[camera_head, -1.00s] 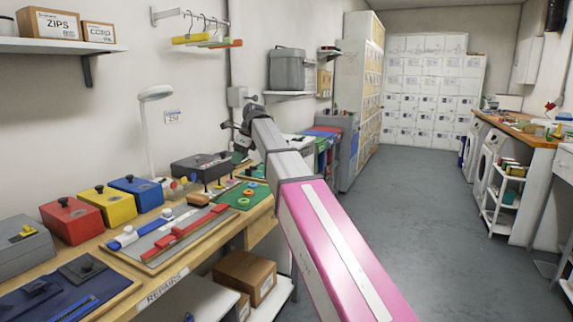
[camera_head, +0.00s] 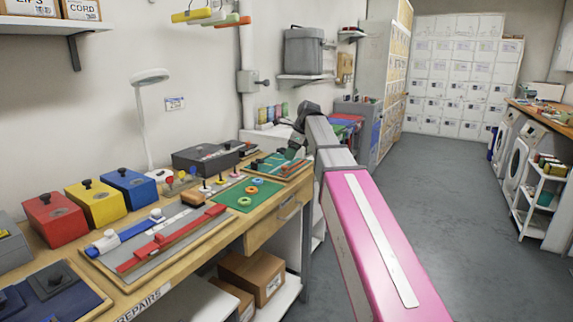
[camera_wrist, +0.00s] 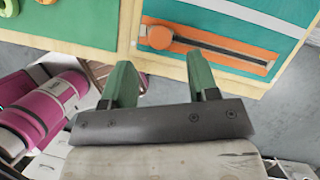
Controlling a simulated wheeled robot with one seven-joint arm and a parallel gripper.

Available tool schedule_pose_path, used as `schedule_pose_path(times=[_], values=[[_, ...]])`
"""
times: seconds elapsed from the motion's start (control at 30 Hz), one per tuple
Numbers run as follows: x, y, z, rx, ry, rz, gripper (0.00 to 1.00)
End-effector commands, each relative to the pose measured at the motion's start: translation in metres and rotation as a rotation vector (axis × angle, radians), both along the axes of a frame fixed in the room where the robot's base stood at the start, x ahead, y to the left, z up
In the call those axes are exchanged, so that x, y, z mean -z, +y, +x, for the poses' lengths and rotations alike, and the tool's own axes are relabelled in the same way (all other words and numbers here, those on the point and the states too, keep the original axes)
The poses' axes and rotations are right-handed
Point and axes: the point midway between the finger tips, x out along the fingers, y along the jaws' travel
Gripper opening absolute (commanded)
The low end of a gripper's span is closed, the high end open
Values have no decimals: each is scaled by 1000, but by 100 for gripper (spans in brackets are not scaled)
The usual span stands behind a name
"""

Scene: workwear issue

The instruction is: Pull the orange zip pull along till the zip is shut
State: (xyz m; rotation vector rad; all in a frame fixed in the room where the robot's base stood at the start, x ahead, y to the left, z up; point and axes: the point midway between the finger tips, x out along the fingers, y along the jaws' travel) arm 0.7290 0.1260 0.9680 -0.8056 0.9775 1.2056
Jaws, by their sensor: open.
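The orange zip pull (camera_wrist: 160,37) shows in the wrist view as a round knob at the left end of a dark slot. The slot runs right along an orange strip (camera_wrist: 262,54) on a teal and light-wood board (camera_wrist: 266,20). In the head view the board (camera_head: 290,167) lies at the bench's far end, partly behind my gripper (camera_head: 296,146). The pull cannot be made out clearly there.
A green board with rings (camera_head: 246,196) lies to the left of the zip board. A dark grey box (camera_head: 206,158) stands behind it. Red, yellow and blue boxes (camera_head: 125,187) stand further left. Open floor (camera_head: 455,200) lies to the right of the bench.

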Motion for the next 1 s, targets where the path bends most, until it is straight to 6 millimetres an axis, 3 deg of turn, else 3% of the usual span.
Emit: schedule_pose_path(times=[0.1, 0.3, 0.73, 0.9, 1.0], values=[[19, 7, 1, 1, 1, -1, 54], [39, 16, 3, 1, 0, 0, 54], [46, 19, 4, 1, -1, 0, 54], [46, 19, 4, 1, 0, 0, 0], [46, 19, 4, 1, 0, 0, 0]])
